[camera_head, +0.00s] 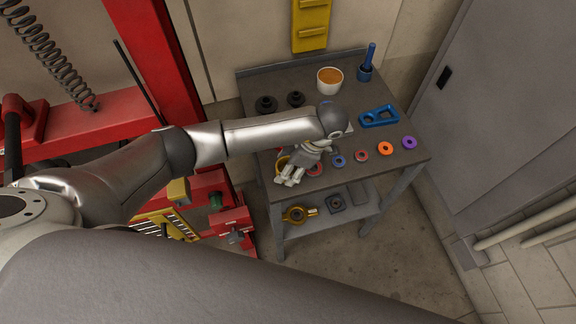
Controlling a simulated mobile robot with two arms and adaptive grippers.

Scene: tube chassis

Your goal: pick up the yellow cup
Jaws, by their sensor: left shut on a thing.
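A yellow rounded thing (282,163), which looks like the yellow cup, shows as a small curved part at the left front edge of the grey table (395,165). My left gripper (288,179) reaches over the table from the left and is shut on it. The gripper and wrist hide most of the cup, so its full shape and whether it touches the table cannot be told. My right gripper is not in view.
A white cup with orange contents (329,82) and a blue holder (366,72) stand at the back. Black round parts (266,104), a blue tool (379,116) and several coloured rings (385,148) lie around. A red frame (160,60) stands left; a grey cabinet (500,100) right.

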